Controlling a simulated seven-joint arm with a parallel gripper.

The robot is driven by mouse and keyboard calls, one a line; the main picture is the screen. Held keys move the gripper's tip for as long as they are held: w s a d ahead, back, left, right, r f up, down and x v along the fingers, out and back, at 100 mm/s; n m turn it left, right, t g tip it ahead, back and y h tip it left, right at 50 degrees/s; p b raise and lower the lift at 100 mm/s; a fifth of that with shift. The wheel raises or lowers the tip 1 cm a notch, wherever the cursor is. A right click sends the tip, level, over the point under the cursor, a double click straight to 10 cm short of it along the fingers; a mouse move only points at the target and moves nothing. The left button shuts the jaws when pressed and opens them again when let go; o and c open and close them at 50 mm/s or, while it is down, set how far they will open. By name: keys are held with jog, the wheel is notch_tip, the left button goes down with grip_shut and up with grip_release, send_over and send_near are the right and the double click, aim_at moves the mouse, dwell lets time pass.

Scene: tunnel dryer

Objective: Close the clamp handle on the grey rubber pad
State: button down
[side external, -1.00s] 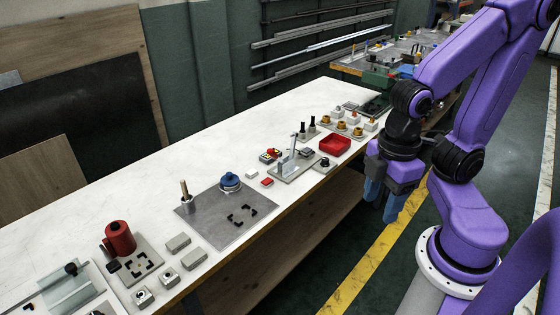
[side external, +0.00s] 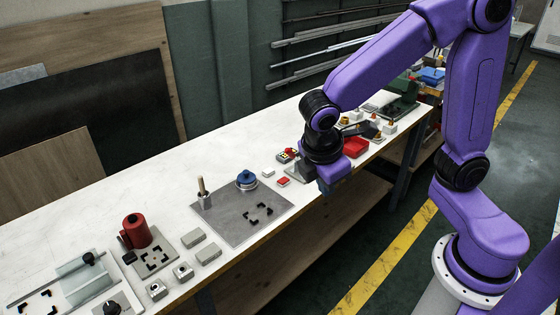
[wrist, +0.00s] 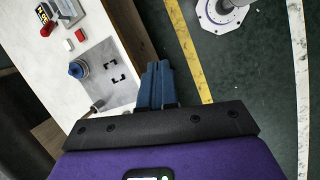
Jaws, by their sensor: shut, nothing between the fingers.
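The clamp is mostly hidden behind my arm in the side external view; part of its grey base (side external: 296,173) shows left of my wrist. In the wrist view the clamp (wrist: 68,10) is cut off at the top left. The position of its handle and the grey rubber pad cannot be made out now. My gripper (side external: 326,188) is over the front edge of the bench, in front of the clamp. Its blue fingers (wrist: 158,68) are together and empty, apart from the clamp.
A grey plate (side external: 240,220) carries a blue knob (side external: 246,178) and an upright peg (side external: 203,192). A small red block (side external: 283,181) lies between plate and clamp. A red tray (side external: 357,146) stands beyond my wrist. The white bench top (side external: 130,190) is clear toward the back.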

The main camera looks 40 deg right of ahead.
jog(key=w+a+f+n+h, duration=0.2)
jog(key=w+f+h, duration=0.15)
jog(key=w, duration=0.85)
jog(key=w+d+f+n+h, duration=0.3)
jog(key=w+f+h, duration=0.6)
jog(key=w+f, duration=0.5)
jog(key=shift+w+d+f+n+t, duration=0.3)
jog(key=shift+w+d+t, duration=0.1)
jog(key=shift+d, duration=0.15)
jog(key=shift+h, duration=0.25)
send_near(294, 157)
jog(key=shift+w+d+f, duration=0.2)
jog(key=shift+d+f, duration=0.05)
jog(key=shift+f, duration=0.2)
jog(key=shift+w+d+f, duration=0.25)
jog(key=shift+f, duration=0.25)
jog(key=d+r, duration=0.2)
jog(key=shift+w+d+r, duration=0.25)
jog(key=shift+w+d, duration=0.05)
jog(key=shift+d, duration=0.1)
jog(key=shift+r, duration=0.1)
